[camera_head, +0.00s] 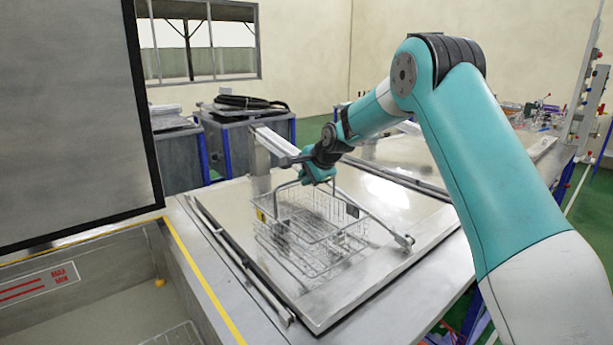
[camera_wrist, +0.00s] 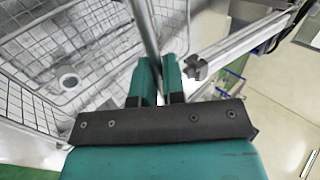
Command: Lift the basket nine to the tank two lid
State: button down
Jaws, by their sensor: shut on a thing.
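A wire basket (camera_head: 306,230) with a tall bar handle is over a flat, shut steel lid (camera_head: 392,204) in the middle of the head view. The lid mirrors the wires, so I cannot tell whether the basket touches it. My gripper (camera_head: 317,174) is at the top of the basket and shut on its handle bar. In the wrist view, the fingers of my gripper (camera_wrist: 160,78) close on the bar, and the basket's mesh (camera_wrist: 50,65) spreads below and to the left. I see no readable number on basket or lid.
At left, an open tank (camera_head: 120,285) with a yellow edge stands under a raised dark panel (camera_head: 65,110). A metal lid arm (camera_head: 272,140) rises behind the basket. Another shut lid (camera_head: 400,155) lies beyond. Grey bins (camera_head: 240,135) stand at the back.

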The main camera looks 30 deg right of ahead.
jog(key=shift+f+b, duration=0.35)
jog(key=shift+f, duration=0.15)
dwell(0.6)
jog(key=c, duration=1.1)
grip_release()
jog(key=shift+f, duration=0.15)
jog(key=b+v, duration=0.5)
jog(key=v, duration=1.2)
notch_tip(320, 180, up, 13)
jog(key=p, duration=1.2)
jog(key=shift+s+f, duration=0.1)
jog(key=shift+f, duration=0.1)
